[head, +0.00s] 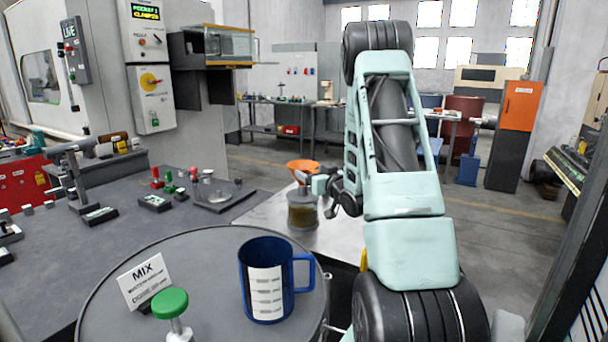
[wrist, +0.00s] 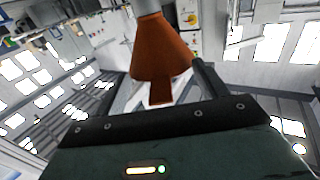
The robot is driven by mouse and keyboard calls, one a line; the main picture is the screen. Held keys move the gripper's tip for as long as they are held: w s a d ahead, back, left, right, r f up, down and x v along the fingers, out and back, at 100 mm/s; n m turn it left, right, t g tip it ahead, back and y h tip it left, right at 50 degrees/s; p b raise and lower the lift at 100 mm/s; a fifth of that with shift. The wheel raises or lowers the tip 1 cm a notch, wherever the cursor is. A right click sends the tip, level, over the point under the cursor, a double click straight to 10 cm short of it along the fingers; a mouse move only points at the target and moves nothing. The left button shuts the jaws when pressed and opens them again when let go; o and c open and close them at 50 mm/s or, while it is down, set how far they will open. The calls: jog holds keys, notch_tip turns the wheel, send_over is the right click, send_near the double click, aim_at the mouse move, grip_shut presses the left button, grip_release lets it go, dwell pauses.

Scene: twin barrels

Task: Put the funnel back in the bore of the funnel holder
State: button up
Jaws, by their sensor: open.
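The orange funnel (head: 303,166) is over a glass jar (head: 302,212) with brownish contents on the light table. In the wrist view the funnel (wrist: 162,50) is close ahead, its narrow end toward a grey part at the top edge. An orange tab on it points toward my gripper. My gripper (head: 312,182) is open beside the funnel, at its right in the head view. I cannot tell whether a finger touches the funnel. The funnel holder is not clearly identifiable; a grey post with a side arm (head: 72,170) stands on the left bench.
A blue mug (head: 266,280), a MIX sign (head: 145,279) and a green-knobbed object (head: 172,305) stand on the near round barrel top (head: 215,250). The dark bench (head: 140,220) holds small red and green items. Bare light tabletop (head: 262,213) shows left of the jar.

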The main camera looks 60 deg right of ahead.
jog(key=shift+c, duration=0.3)
grip_shut()
jog(key=shift+r, duration=0.1)
